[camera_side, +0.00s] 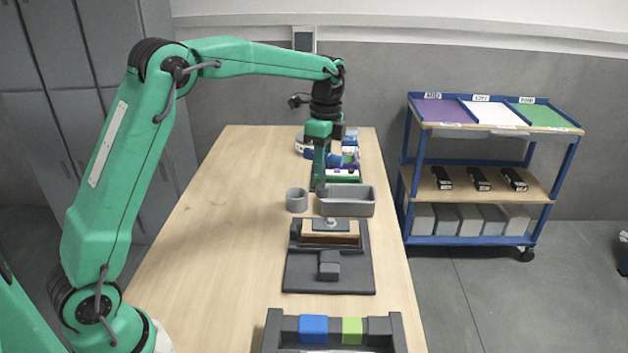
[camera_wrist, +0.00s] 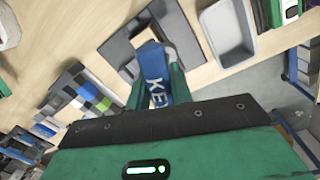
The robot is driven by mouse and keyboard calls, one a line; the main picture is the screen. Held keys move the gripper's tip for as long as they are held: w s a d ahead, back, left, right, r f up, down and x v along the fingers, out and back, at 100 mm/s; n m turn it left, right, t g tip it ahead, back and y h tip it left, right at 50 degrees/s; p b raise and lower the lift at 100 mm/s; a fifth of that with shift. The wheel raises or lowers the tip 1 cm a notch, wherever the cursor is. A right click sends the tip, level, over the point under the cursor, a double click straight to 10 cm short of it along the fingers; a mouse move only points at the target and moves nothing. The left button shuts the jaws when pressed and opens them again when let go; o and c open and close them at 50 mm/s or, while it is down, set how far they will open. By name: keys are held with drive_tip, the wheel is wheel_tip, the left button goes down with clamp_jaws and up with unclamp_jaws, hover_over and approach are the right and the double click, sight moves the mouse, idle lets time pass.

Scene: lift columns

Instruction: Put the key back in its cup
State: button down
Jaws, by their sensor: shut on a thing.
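My gripper (camera_side: 319,186) points down over the table, between the grey cup (camera_side: 297,200) and the grey tray (camera_side: 358,207) in the side view. In the side view I cannot make out the key at the fingertips. The cup stands upright just left of the gripper, apart from the tray. I cannot see into the cup.
A dark plate (camera_side: 300,275) with a brown block stack (camera_side: 331,232) lies nearer the camera. A rack with a blue block (camera_side: 313,328) and a green block (camera_side: 352,330) stands at the near edge. Several items crowd the far end. The table's left side is clear.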

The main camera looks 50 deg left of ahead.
drive_tip(key=shift+w+a+f+g, duration=0.1)
drive_tip(key=shift+w+a+f, duration=0.1)
drive_tip(key=shift+a, duration=0.25)
drive_tip(key=shift+w+a+f+g, duration=0.1)
drive_tip(key=shift+a+f, duration=0.05)
drive_tip(key=shift+a, duration=0.35)
drive_tip(key=shift+w+a+f+g, duration=0.1)
drive_tip(key=shift+w+a+f, duration=0.1)
drive_tip(key=shift+a, duration=0.25)
drive_tip(key=w+a+f, duration=0.2)
drive_tip(key=a+f, duration=0.5)
drive_tip(key=a, duration=0.4)
drive_tip(key=shift+w+a, duration=0.15)
drive_tip(key=shift+w, duration=0.1)
drive_tip(key=shift+f, duration=2)
drive_tip(key=shift+f, duration=0.1)
drive_tip(key=c, duration=1.3)
unclamp_jaws()
drive_tip(key=shift+o, duration=0.2)
